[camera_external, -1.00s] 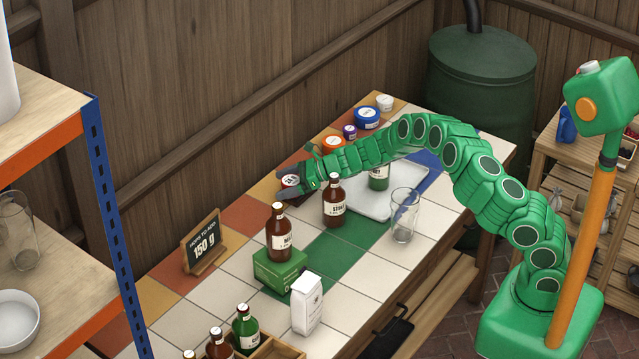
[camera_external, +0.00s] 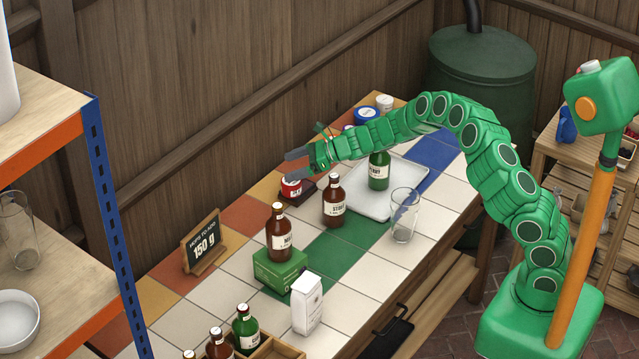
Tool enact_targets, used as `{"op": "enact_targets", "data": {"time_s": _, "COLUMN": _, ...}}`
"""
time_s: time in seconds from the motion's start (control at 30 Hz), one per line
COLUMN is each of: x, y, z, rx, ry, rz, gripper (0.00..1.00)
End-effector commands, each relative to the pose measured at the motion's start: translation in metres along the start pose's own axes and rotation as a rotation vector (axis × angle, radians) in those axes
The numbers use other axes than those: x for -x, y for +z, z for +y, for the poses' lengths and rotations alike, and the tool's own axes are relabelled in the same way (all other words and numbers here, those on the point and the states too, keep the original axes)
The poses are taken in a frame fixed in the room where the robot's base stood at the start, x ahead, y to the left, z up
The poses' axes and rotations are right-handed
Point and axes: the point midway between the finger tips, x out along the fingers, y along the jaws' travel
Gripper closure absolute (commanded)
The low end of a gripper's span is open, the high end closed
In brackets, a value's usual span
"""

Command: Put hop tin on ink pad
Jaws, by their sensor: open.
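A small red tin (camera_external: 291,188) with a white label, seemingly the hop tin, sits upright on a dark flat pad (camera_external: 308,191), seemingly the ink pad, towards the back of the tiled counter. The pad's edges show beside and in front of the tin. My gripper (camera_external: 289,167) is open and empty just above the tin, its grey fingers pointing left. The gripper looks apart from the tin. Its fingers hide part of the area behind the tin.
A brown bottle (camera_external: 334,205) stands close in front of the pad, and another (camera_external: 279,235) stands on a green box (camera_external: 279,268). A tray (camera_external: 372,200) with a green bottle (camera_external: 379,170), a glass (camera_external: 404,215) and a chalkboard sign (camera_external: 203,243) are around. Tiles left of the pad are clear.

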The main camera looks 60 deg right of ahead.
Motion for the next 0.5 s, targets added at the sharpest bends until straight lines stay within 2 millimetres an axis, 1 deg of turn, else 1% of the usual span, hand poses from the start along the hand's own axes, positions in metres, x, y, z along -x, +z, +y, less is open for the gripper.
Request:
{"op": "enact_targets", "data": {"time_s": 0.03, "x": 0.002, "y": 0.005, "z": 0.000, "rx": 0.001, "ry": 0.000, "rz": -0.001, "gripper": 0.05}}
{"op": "enact_targets", "data": {"time_s": 0.13, "x": 0.004, "y": 0.012, "z": 0.000, "rx": 0.002, "ry": 0.000, "rz": 0.000, "gripper": 0.05}}
{"op": "enact_targets", "data": {"time_s": 0.4, "x": 0.007, "y": 0.017, "z": 0.001, "rx": 0.003, "ry": 0.001, "rz": 0.002, "gripper": 0.05}}
{"op": "enact_targets", "data": {"time_s": 0.5, "x": 0.007, "y": 0.025, "z": 0.008, "rx": 0.021, "ry": 0.017, "rz": -0.003, "gripper": 0.05}}
